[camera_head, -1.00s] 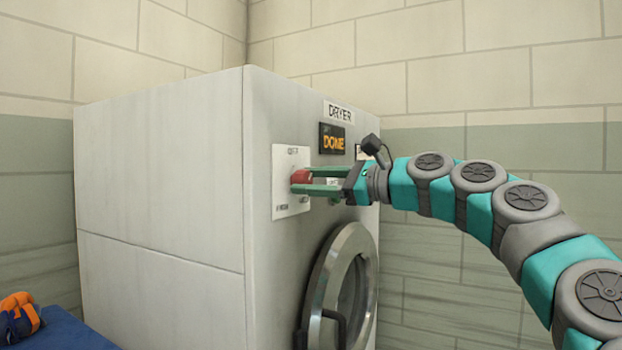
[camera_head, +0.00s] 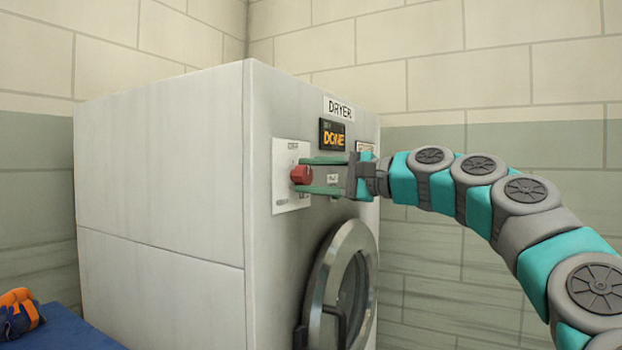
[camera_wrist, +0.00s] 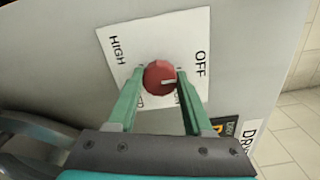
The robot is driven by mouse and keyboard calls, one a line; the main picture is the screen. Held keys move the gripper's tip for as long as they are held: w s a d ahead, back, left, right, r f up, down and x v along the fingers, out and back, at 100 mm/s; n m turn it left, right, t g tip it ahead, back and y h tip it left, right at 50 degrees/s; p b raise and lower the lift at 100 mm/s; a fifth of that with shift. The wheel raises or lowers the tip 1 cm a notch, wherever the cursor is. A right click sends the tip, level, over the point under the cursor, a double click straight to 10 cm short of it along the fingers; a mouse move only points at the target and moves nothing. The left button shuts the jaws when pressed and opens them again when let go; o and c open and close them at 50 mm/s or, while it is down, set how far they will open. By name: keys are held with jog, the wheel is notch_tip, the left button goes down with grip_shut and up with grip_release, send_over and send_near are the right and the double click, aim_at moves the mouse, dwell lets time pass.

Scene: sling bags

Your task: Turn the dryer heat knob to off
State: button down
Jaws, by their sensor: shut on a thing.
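The red heat knob (camera_head: 301,175) sits on a white plate (camera_head: 284,203) on the dryer's front. It also shows in the wrist view (camera_wrist: 159,78), with HIGH printed at the plate's left and OFF at its right. The knob's white mark points right, a little below the OFF label. Other labels near my fingers are partly hidden. My gripper (camera_wrist: 162,84) is shut on the knob, with one green finger on each side. In the head view my gripper (camera_head: 303,175) reaches in from the right, its fingers one above the other.
The dryer (camera_head: 165,170) has a display (camera_head: 333,135) reading DONE above the plate. Its round door (camera_head: 325,285) with a dark handle is below my gripper. A blue surface (camera_head: 65,330) with an orange and dark item (camera_head: 18,315) is at lower left.

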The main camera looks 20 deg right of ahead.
dwell(0.5)
jog(key=shift+c, duration=1.5)
grip_release()
jog(key=v, duration=0.7)
jog(key=shift+s+d+b, duration=0.3)
jog(key=shift+b, duration=0.05)
